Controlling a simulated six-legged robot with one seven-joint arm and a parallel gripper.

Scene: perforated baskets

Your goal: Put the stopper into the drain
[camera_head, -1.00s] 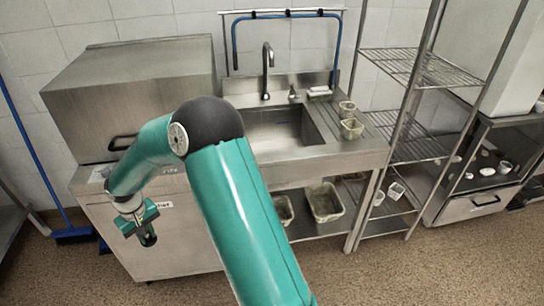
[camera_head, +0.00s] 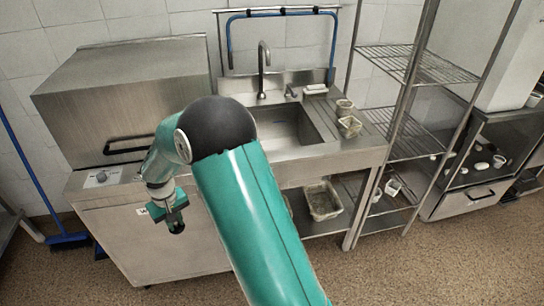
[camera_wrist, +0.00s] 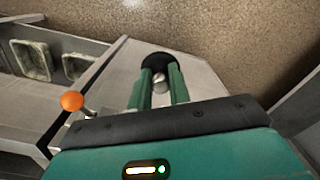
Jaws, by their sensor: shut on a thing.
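My gripper (camera_wrist: 158,92) is shut on the stopper (camera_wrist: 155,60), a dark round disc with a metal knob between the green fingers in the wrist view. In the head view my gripper (camera_head: 175,218) hangs in front of the steel cabinet, left of and lower than the sink. The drain is not visible in either view.
A curved faucet (camera_head: 264,68) stands behind the basin. Small baskets (camera_head: 349,127) sit on the counter's right side, and another basket (camera_head: 322,201) is on the shelf below. A wire rack (camera_head: 420,68) stands at right. An orange ball (camera_wrist: 71,101) on a rod shows in the wrist view.

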